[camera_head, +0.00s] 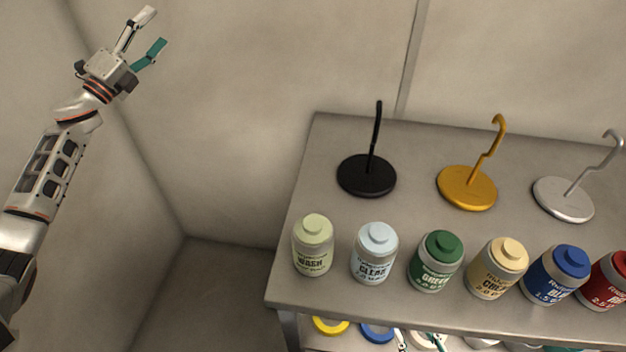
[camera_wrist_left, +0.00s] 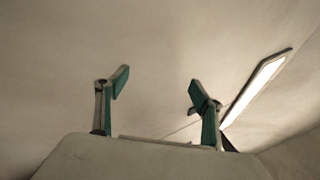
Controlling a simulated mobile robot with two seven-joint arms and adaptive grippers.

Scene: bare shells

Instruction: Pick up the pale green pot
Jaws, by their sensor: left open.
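The pale green pot (camera_head: 313,246) stands upright at the front left of the grey table in the head view. Its label reads "WASH". My left gripper (camera_head: 154,34) is raised high at the upper left, well away from the pot, with its fingers apart and nothing between them. In the left wrist view the two fingers (camera_wrist_left: 158,88) are spread, with only the plain wall or ceiling and a bright light strip behind them. The pot is not in the left wrist view. My right gripper is not in view.
A pale blue pot (camera_head: 375,254) stands just right of the pale green pot; green (camera_head: 436,262), cream (camera_head: 497,268), blue and red pots continue the row. Behind stand black (camera_head: 367,175), yellow (camera_head: 467,188) and silver (camera_head: 563,199) hooked stands. Items lie on a shelf below. The table's left end is free.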

